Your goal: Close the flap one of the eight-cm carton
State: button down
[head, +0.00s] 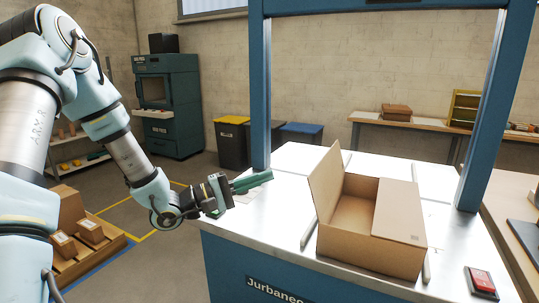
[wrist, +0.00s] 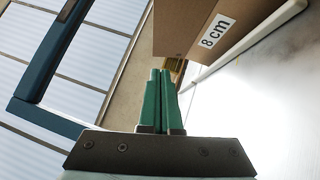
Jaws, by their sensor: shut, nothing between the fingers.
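The brown carton (head: 367,241) stands on the silver table of the machine. Its left flap (head: 327,183) stands up, tilted a little outward, and its right flap (head: 399,209) lies flat over the right part of the opening. The left part is open. In the wrist view the carton (wrist: 184,24) shows an "8 cm" label, just right of the fingers. My gripper (head: 270,175) is left of the carton, apart from it, over the table's left edge by the blue post. Its green fingers (wrist: 160,95) are together and empty. Which flap is flap one cannot be told.
A blue frame stands over the table, with a left post (head: 260,90) close to my gripper and a right post (head: 483,110). Pale guide rails (head: 309,232) flank the carton. A red switch (head: 482,281) sits at the front right. Bare table (head: 300,158) lies behind the carton.

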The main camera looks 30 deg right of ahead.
jog(key=p, duration=0.3)
send_near(327, 154)
jog(key=w+d, duration=0.3)
jog(key=d, duration=0.2)
jog(key=shift+s+d+r+p, duration=0.1)
jog(key=shift+s+d+p, duration=0.25)
jog(key=shift+s, duration=0.4)
jog(key=shift+s+d+r+p, duration=0.1)
jog(key=shift+s+d+p, duration=0.25)
jog(key=shift+s, duration=0.45)
